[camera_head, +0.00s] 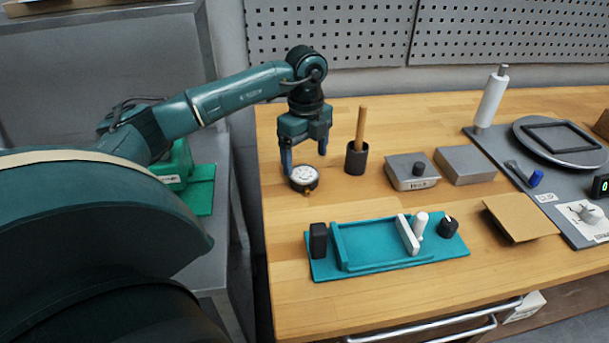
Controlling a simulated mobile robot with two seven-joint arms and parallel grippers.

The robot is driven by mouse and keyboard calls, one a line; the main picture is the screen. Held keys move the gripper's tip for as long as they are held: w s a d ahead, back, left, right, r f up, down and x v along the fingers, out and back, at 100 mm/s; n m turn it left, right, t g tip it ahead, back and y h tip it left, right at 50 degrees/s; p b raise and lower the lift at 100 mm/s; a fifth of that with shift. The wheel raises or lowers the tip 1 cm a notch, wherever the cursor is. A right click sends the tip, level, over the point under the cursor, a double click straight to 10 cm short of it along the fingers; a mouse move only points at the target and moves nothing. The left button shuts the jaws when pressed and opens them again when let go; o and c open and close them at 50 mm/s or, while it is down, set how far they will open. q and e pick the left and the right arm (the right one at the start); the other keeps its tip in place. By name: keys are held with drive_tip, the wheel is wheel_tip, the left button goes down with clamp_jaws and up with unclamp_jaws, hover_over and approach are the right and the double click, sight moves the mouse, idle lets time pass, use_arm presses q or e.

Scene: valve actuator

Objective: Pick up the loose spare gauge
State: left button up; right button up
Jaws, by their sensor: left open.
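The loose gauge (304,178), with a round white dial, a black rim and a small brass stem, lies face up on the wooden bench near its left side. My left gripper (304,161) points down just above and behind the gauge. Its fingers are apart, one at the gauge's left edge and one behind its right side. I cannot tell whether either finger touches it. The gauge still rests on the bench. My right gripper does not show.
A black cup with a wooden handle (357,156) stands close to the gauge's right. A metal box with a knob (411,171) and a plain grey block (466,164) are further right. A teal fixture (382,266) lies in front. The bench left of the gauge is clear.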

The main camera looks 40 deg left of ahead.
sight(304, 174)
use_arm(q)
drive_tip(key=shift+s+f+p, duration=0.15)
drive_tip(key=shift+f+p, duration=0.25)
drive_tip(key=shift+f, duration=2.25)
drive_tip(key=c, duration=1.2)
